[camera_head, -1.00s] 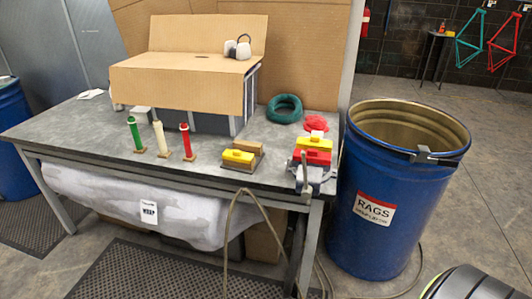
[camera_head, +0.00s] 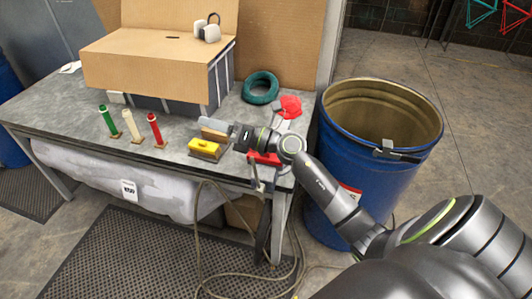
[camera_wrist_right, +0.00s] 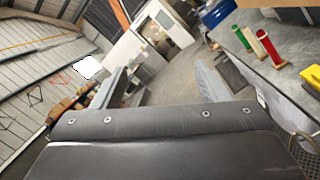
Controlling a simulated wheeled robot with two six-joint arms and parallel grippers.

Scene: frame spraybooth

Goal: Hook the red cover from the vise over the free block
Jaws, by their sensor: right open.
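The vise (camera_head: 258,180) stands at the table's front right corner. The red cover (camera_head: 265,159) shows at the vise, partly hidden behind my right arm. A yellow piece (camera_head: 204,146) sits on a low base left of the vise, with a brown block (camera_head: 213,134) just behind it. My right gripper (camera_head: 208,126) is above the table over the brown block, apart from the red cover. In the right wrist view its two fingers (camera_wrist_right: 165,85) are spread with nothing between them. The yellow piece (camera_wrist_right: 311,76) shows at that view's right edge. My left gripper is not in view.
Green, cream and red bottles (camera_head: 154,130) stand left of the yellow piece. A green coil (camera_head: 260,88) and red cloth (camera_head: 290,106) lie behind. A cardboard-covered box (camera_head: 160,65) fills the back. A blue drum (camera_head: 350,150) stands right of the table. A hose hangs in front.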

